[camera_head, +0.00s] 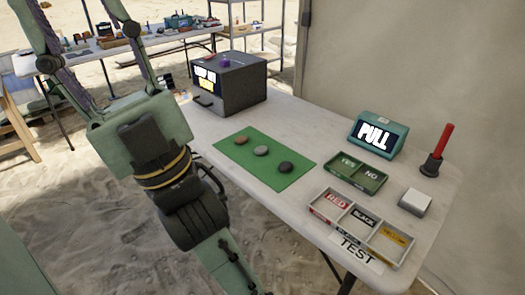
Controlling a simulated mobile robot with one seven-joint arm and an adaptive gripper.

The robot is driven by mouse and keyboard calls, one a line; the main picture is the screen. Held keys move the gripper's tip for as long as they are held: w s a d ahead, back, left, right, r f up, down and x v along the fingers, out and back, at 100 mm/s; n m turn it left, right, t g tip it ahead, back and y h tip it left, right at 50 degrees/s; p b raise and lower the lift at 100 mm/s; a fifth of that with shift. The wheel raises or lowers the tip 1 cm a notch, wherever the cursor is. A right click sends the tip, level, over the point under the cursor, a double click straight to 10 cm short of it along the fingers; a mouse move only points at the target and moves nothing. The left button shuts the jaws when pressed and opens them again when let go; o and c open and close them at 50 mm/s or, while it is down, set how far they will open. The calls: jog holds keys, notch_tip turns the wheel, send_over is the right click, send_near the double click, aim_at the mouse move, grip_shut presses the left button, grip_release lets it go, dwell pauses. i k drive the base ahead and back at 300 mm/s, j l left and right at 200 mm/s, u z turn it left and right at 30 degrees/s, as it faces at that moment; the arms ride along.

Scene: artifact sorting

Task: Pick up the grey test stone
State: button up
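Three stones lie in a diagonal row on the green mat (232,160) on the table. The grey stone (261,151) is in the middle and looks light grey and rounded. A brownish stone (241,141) lies to its upper left. A darker, charcoal stone (285,167) lies to its lower right. The stones are apart from one another. My arm hangs at the left, in front of the table, and runs out of the picture at the bottom.
A dark box (230,83) stands behind.

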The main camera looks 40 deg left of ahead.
aim_at(261, 150)
jog(key=i+j, duration=0.15)
jog(key=j, duration=0.25)
jog(key=i+j+z, duration=0.1)
jog(key=j, duration=0.25)
jog(key=i+j+z, duration=0.1)
jog(key=j, duration=0.3)
jog(key=i+j, duration=0.1)
jog(key=j, duration=0.3)
jog(key=i+j+z, duration=0.1)
jog(key=j, duration=0.3)
